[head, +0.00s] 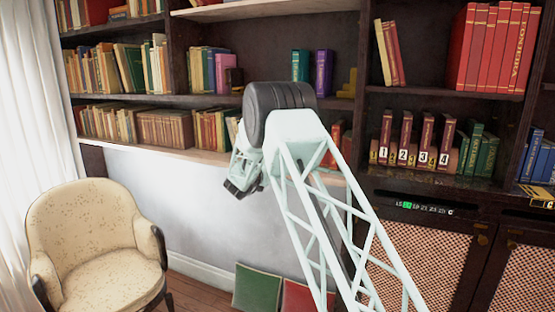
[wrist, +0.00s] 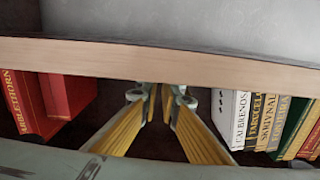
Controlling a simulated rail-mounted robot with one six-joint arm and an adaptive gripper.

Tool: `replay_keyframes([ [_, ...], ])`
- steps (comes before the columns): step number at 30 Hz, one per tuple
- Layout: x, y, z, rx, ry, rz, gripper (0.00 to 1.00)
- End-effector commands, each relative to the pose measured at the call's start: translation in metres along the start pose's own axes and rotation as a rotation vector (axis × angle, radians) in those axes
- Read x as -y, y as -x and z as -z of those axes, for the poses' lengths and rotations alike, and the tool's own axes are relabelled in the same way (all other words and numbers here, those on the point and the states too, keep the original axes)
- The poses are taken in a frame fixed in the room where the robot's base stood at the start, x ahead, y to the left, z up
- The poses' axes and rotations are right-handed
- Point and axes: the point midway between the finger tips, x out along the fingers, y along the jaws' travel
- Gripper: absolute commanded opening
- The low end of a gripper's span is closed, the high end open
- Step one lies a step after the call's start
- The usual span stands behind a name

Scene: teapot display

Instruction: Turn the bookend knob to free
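I cannot make out the bookend knob in either view. In the head view, a small dark and gold piece (head: 541,204) with a pale mark stands by the blue books at the far right; I cannot tell whether it is the bookend. My gripper (head: 240,187) hangs left of my arm's dark wrist joint, in front of the white wall panel and well left of that piece. In the wrist view, my gripper's pale fingers (wrist: 162,96) stand apart with a dark gap between them. Two yellow bars run from them towards the camera. Nothing is visibly held.
Numbered brown volumes (head: 413,145) stand on the right shelf, above a strip of small figures (head: 424,208), one lit green. A cream armchair (head: 95,240) stands at left. In the wrist view, a wooden shelf edge (wrist: 160,60) crosses above red books (wrist: 60,100) and upright coloured books.

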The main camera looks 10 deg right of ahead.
Motion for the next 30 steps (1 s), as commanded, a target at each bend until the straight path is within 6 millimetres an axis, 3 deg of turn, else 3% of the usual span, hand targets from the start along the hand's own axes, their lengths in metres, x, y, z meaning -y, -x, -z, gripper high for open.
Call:
replay_keyframes([
  [30,-0.0077,-0.0003,-0.0037,0.000,-0.592,0.000,0.00],
])
